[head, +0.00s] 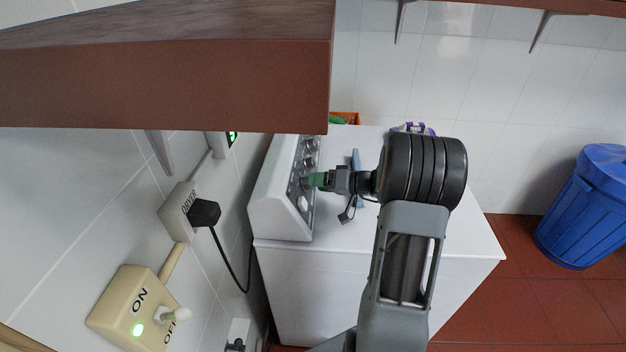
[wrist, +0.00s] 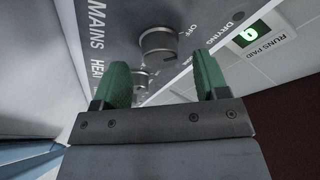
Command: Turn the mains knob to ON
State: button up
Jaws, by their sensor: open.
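A large round grey knob (wrist: 158,42) stands on the grey control panel in the wrist view, level with the word MAINS. The word OFF is printed to its right. I cannot make out an ON mark or exactly where the knob points. My gripper (wrist: 163,72) is open, its two green fingers apart with nothing held. The large knob appears beyond the gap between the fingertips, apart from them. In the head view my gripper (head: 316,180) is close to the white machine's sloped panel (head: 298,160), hiding part of it.
A smaller knob (wrist: 141,77) sits near the word HEAT. A green display (wrist: 248,35) marked RUNS PAID is to the right. A wall switch (head: 138,310) with a green light and a plugged socket (head: 178,212) are at left. A brown shelf (head: 170,85) overhangs. A blue bin (head: 587,205) stands right.

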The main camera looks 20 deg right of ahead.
jog(key=shift+x, duration=1.15)
jog(key=c, duration=0.9)
